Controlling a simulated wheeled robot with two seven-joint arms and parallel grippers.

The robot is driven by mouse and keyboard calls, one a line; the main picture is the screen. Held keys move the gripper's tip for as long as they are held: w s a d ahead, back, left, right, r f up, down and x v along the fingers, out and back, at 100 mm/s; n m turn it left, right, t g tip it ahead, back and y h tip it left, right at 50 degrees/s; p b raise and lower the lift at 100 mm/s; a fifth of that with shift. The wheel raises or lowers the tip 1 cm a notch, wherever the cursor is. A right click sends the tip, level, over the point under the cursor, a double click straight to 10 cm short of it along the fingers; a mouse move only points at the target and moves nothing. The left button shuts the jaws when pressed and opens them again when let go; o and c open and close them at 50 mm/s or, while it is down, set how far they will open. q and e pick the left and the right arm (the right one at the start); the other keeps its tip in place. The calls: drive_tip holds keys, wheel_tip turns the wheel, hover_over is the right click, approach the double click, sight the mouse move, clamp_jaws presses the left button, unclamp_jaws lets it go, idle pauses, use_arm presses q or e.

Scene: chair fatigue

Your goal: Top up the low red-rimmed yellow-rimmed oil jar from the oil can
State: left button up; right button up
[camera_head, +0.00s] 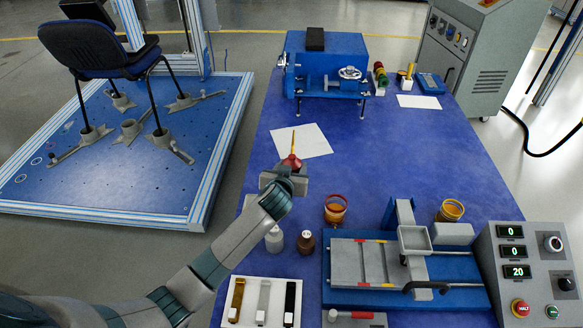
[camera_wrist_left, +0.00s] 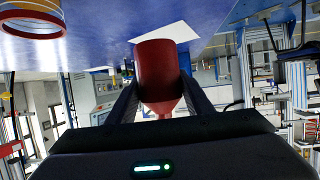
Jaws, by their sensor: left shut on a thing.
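My left gripper (camera_head: 287,172) is shut on the red oil can (camera_head: 291,161), which has a thin yellow spout. It holds the can upright near the table's left edge, by a white sheet. In the left wrist view the can's red body (camera_wrist_left: 158,72) sits between the two fingers. A jar with a red rim (camera_head: 335,209) and amber content stands to the right and nearer to me, apart from the can. Its rim also shows in the left wrist view (camera_wrist_left: 32,22). A jar with a yellow rim (camera_head: 450,210) stands farther right. My right gripper is out of view.
A blue fixture with a grey plate (camera_head: 362,262) lies in front of the jars, with a control box (camera_head: 530,270) at right. Grey (camera_head: 274,239) and brown (camera_head: 306,242) bottles and a white tray (camera_head: 262,316) are near my arm. The blue table (camera_head: 420,150) is clear behind the jars.

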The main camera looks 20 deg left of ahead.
use_arm(q)
drive_tip(key=shift+r, duration=0.2)
drive_tip(key=r, duration=1)
drive_tip(key=shift+s+d+r, duration=0.1)
drive_tip(key=shift+d+r, duration=0.1)
drive_tip(key=s+d+r, duration=0.1)
drive_tip(key=s+r, duration=0.5)
drive_tip(key=r, duration=0.4)
drive_tip(key=s+d+r+m+h, duration=0.1)
drive_tip(key=s+r, duration=0.6)
drive_tip(key=r, duration=0.2)
drive_tip(key=shift+d+r+h, duration=0.25)
drive_tip(key=shift+r+h, duration=0.05)
drive_tip(key=shift+r, duration=0.1)
drive_tip(key=shift+s, duration=0.1)
